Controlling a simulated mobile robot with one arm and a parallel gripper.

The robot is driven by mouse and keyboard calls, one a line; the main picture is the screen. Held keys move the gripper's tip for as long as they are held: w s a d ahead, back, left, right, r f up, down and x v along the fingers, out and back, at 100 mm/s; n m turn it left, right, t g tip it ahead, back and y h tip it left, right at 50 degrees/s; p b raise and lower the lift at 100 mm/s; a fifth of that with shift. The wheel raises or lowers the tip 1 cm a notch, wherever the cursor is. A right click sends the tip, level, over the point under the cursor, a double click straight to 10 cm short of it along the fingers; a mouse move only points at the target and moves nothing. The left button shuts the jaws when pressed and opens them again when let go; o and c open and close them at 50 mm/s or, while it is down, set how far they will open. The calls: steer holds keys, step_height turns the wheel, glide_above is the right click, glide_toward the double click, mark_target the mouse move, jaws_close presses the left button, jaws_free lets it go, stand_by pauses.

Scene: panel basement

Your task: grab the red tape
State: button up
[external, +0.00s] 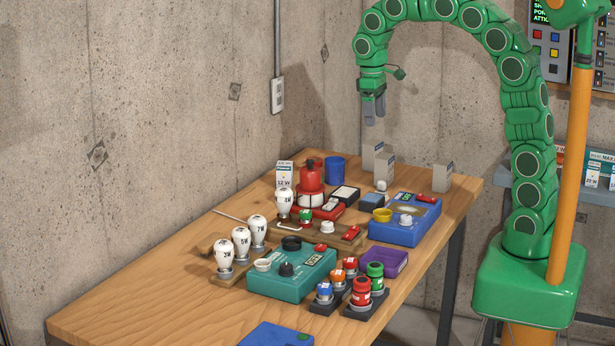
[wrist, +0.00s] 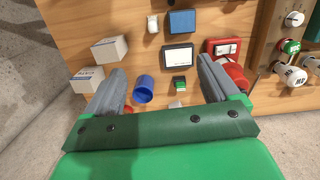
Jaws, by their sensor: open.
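I cannot clearly make out a red tape. A red round thing (external: 316,162), possibly the tape, shows in the external view at the back of the table, mostly hidden behind the red bottle (external: 311,178) and beside the blue cup (external: 336,170). In the wrist view a small red bit (wrist: 128,109) shows below the blue cup (wrist: 143,89), largely hidden by my gripper. My gripper (external: 375,110) is open and empty, high above the back of the table. Its two fingers (wrist: 161,68) are wide apart in the wrist view.
Grey boxes (external: 385,165) stand at the back right. A blue device (external: 405,222), a teal device (external: 290,272), white bulbs (external: 241,242) and several coloured knobs (external: 361,291) crowd the table's middle. The left front of the wooden table (external: 150,290) is clear. A concrete wall borders the back.

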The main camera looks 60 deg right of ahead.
steer(key=shift+n+t, duration=0.5)
steer(key=shift+n, duration=0.1)
steer(key=w+d+f, duration=0.5)
steer(key=w, duration=0.4)
steer(key=w+d+f, duration=0.5)
steer(key=w+d, duration=0.1)
steer(key=w, duration=0.3)
steer(key=w+d+f, duration=0.5)
steer(key=w, duration=0.4)
steer(key=shift+w+d, duration=0.15)
steer(key=shift+d, duration=0.15)
steer(key=shift+w+d+f, duration=0.3)
steer(key=shift+d+f, duration=0.1)
steer(key=shift+f, duration=0.2)
steer(key=shift+s+f, duration=0.15)
steer(key=shift+f, duration=3.65)
steer(key=c, duration=1.1)
